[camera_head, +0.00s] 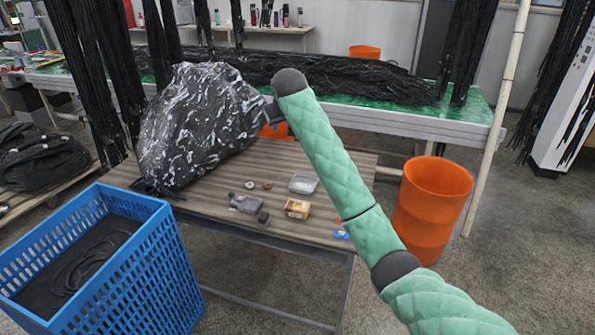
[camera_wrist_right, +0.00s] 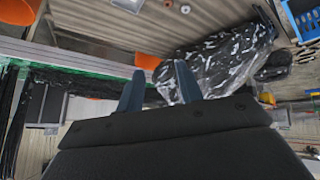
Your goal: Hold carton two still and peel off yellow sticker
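A small brown carton (camera_head: 297,208) lies on the wooden table (camera_head: 215,228), in front of a grey clear-topped box (camera_head: 303,184). I cannot read a number on the carton or make out a yellow sticker. My right gripper (camera_head: 270,115) is above the back of the table, beside a large black plastic bag (camera_head: 195,125), and mostly hidden by its arm. In the right wrist view its two fingers (camera_wrist_right: 160,80) stand apart with nothing between them; the bag (camera_wrist_right: 225,60) shows beyond. My left gripper is not in view.
Small grey parts (camera_head: 246,203), dark round pieces and a blue piece (camera_head: 341,235) lie near the carton. A blue crate (camera_head: 160,265) stands at front left, an orange bin (camera_head: 432,200) at right. Black hoses hang behind.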

